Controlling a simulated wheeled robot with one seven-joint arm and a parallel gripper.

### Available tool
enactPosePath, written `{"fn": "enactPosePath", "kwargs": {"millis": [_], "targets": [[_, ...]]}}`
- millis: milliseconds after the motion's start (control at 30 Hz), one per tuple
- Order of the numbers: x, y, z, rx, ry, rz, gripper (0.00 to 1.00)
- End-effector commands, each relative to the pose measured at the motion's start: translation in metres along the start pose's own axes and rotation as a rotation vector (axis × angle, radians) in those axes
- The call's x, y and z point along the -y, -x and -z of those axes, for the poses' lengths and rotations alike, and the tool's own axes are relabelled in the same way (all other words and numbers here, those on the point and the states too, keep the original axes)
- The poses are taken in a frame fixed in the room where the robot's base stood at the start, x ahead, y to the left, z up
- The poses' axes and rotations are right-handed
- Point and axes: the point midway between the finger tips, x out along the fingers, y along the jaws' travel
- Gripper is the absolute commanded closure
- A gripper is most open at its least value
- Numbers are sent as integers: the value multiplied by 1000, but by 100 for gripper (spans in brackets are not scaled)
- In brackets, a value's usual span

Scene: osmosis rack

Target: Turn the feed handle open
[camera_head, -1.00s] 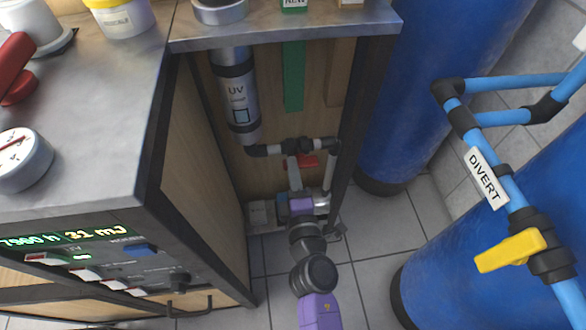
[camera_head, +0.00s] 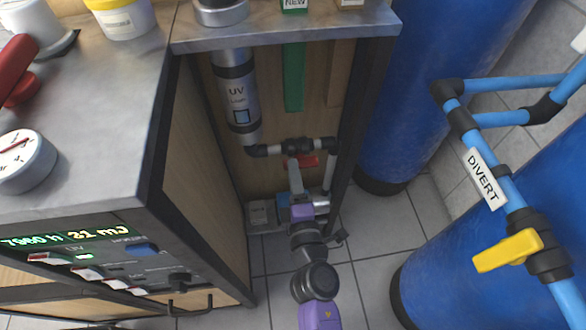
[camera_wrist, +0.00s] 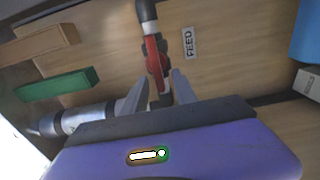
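The red feed handle (camera_head: 309,160) sits on a black valve in the white and black pipe at the back of the open cabinet. In the wrist view the handle (camera_wrist: 153,57) lies roughly along the pipe, beside a FEED label (camera_wrist: 189,43). My gripper (camera_head: 295,168) reaches up toward the valve from below. In the wrist view its fingers (camera_wrist: 161,76) are apart, one on each side of the handle's near end. I cannot tell whether either finger touches it.
The silver UV lamp tube (camera_head: 236,95) hangs left of the valve. A green strip (camera_head: 293,75) and the cabinet side walls bound the space. To the right stand blue tanks (camera_head: 400,110) and a blue pipe with a DIVERT label (camera_head: 482,180) and yellow handle (camera_head: 508,250).

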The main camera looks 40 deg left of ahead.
Motion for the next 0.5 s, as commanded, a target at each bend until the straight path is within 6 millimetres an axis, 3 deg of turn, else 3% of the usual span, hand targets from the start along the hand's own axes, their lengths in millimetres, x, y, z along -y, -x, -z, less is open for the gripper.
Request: {"fn": "enactPosePath", "kwargs": {"millis": [300,500], "targets": [[-1,49,0,1,-1,3,66],[0,64,0,0,1,1,66]]}}
